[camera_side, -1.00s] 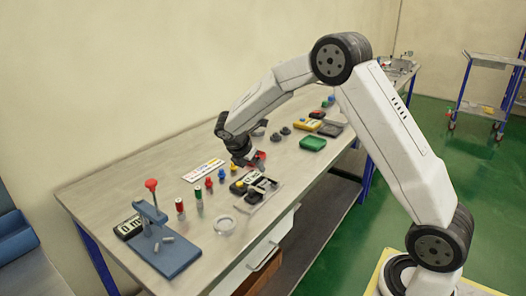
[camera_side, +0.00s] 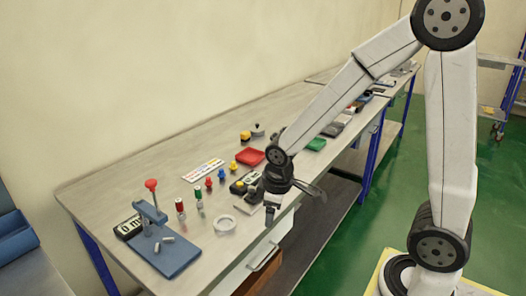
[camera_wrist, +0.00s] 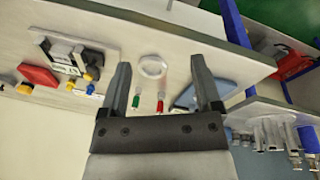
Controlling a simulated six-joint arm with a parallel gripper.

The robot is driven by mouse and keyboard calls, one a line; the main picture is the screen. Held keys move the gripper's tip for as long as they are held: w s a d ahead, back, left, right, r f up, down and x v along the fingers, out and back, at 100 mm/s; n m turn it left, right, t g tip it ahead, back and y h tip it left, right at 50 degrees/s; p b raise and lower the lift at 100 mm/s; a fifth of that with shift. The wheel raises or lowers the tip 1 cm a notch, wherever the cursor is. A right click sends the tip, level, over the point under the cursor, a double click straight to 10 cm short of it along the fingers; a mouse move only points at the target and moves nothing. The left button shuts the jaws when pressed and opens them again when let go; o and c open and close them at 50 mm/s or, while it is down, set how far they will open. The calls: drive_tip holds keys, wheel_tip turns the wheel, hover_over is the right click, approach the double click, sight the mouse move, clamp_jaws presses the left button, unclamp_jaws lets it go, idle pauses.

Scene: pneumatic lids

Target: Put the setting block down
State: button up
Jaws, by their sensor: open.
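My gripper (camera_side: 298,208) is in front of the bench's front edge in the side view, its two fingers spread. In the wrist view my gripper (camera_wrist: 163,85) is open, with nothing held between the fingers. No thing can be named the setting block with certainty. A grey-white fixture with black parts (camera_wrist: 62,52) lies on the bench at the left of the wrist view. In the side view my gripper partly hides it. A pale ring-shaped dish (camera_side: 225,223) lies near the front edge; it also shows between the fingers in the wrist view (camera_wrist: 153,67).
A blue press stand (camera_side: 172,257) with a red knob stands at the near left end. A red cylinder (camera_side: 180,208) and a green-topped one (camera_side: 198,198) stand beside it. A red tray (camera_side: 250,156) and green tray (camera_side: 316,144) lie farther back. The bench's left rear is clear.

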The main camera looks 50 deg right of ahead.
drive_tip(key=s+m, duration=0.1)
drive_tip(key=s+a+m, duration=0.1)
drive_tip(key=s+m, duration=0.1)
drive_tip(key=s+a+m, duration=0.1)
drive_tip(key=s, duration=0.1)
drive_tip(key=shift+f+t+y, duration=0.3)
drive_tip(key=shift+y, duration=0.1)
